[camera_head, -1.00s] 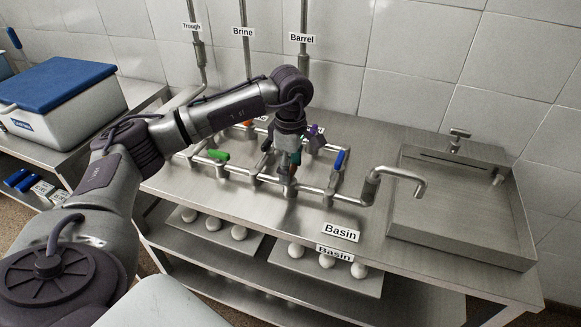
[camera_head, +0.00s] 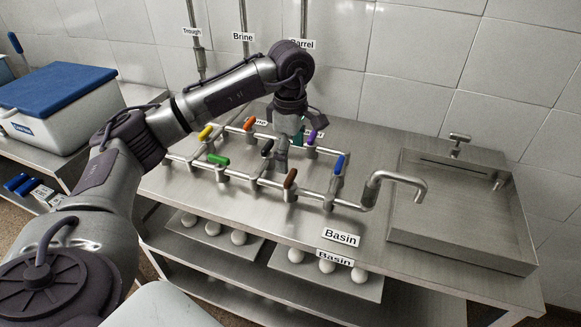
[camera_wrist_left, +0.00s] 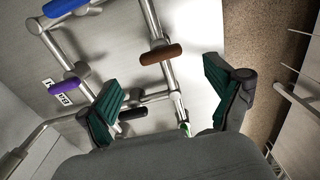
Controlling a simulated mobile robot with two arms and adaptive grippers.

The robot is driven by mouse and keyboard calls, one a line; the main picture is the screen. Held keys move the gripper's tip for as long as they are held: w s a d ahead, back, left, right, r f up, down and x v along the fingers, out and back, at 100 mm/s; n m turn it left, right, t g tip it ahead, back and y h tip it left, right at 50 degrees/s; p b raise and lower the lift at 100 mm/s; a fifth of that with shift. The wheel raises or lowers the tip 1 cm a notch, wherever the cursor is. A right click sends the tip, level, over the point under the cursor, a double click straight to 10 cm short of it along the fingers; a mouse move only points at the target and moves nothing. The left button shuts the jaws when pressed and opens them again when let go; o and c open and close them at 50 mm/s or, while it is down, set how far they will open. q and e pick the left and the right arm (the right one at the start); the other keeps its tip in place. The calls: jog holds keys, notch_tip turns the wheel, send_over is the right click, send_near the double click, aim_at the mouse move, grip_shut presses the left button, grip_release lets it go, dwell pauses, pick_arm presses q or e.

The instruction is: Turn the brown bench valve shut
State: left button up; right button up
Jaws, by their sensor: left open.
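The brown bench valve (camera_head: 290,179) sits on the front pipe of the pipework on the bench. Its handle lies across that pipe. In the left wrist view the brown handle (camera_wrist_left: 160,54) shows whole, just beyond the fingertips and between their lines, touched by neither finger. My left gripper (camera_head: 291,143) hangs over the pipework, behind and above the brown valve in the head view. In the wrist view my left gripper (camera_wrist_left: 166,84) has its two green-padded fingers wide apart with nothing between them. My right gripper is not in view.
Other handles stand close by: black (camera_head: 267,147), green (camera_head: 218,159), blue (camera_head: 339,164), purple (camera_head: 315,135), orange (camera_head: 249,123) and yellow (camera_head: 205,132). A spout (camera_head: 403,181) and a sink (camera_head: 460,227) are at right. A blue-lidded cooler (camera_head: 60,95) stands at left.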

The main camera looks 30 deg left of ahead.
aim_at(290, 175)
pick_arm(q)
notch_tip(290, 175, up, 6)
jog(key=shift+r, duration=0.2)
jog(key=shift+f, duration=0.1)
dwell(0.5)
